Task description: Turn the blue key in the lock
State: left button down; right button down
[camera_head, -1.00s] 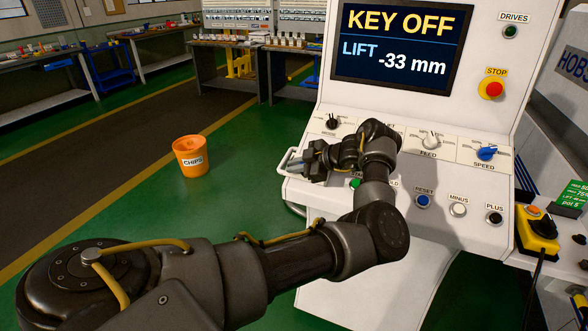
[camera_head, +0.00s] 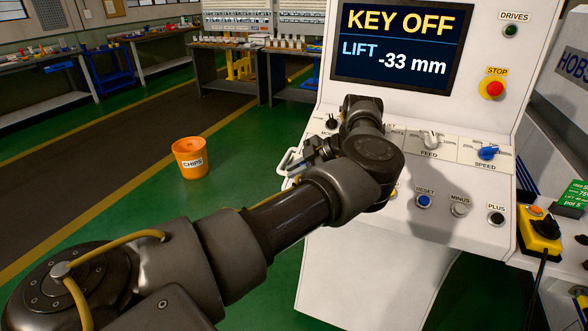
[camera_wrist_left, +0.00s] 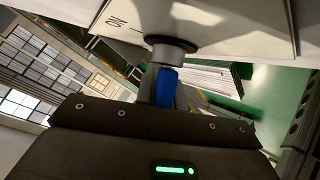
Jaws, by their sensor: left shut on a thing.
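The blue key (camera_wrist_left: 166,88) shows in the left wrist view, in line with a round dark lock (camera_wrist_left: 170,50) on a white panel. My left gripper (camera_head: 308,152) is at the left end of the white control panel and is shut on the key. In the left wrist view its dark body (camera_wrist_left: 150,140) fills the bottom. The key's tip is hidden at the lock, and I cannot tell its exact turn angle. In the head view my arm hides key and lock. The screen (camera_head: 402,47) reads KEY OFF and LIFT -33 mm. My right gripper is not in view.
A white handle (camera_head: 287,163) stands out at the panel's left edge. The panel carries a red stop button (camera_head: 494,88), a blue speed knob (camera_head: 488,153) and a blue reset button (camera_head: 424,201). An orange chips bucket (camera_head: 190,158) stands on the open green floor.

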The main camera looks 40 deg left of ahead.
pick_arm(q)
jog(key=shift+s+d+f+h, duration=0.1)
jog(key=shift+d+f+h, duration=0.25)
jog(key=shift+f, duration=0.1)
jog(key=shift+d+n+g+h, duration=0.1)
jog(key=shift+n+g+h, duration=0.2)
jog(key=shift+n+h, duration=0.1)
jog(key=shift+s+h+p, duration=0.1)
jog(key=shift+h+p, duration=0.15)
jog(key=shift+p, duration=0.1)
jog(key=shift+d+f+n, duration=0.1)
jog(key=shift+n, duration=0.4)
jog(key=c, duration=1.4)
grip_release()
jog(key=shift+d, duration=0.1)
jog(key=shift+c, duration=0.2)
jog(key=shift+r, duration=0.25)
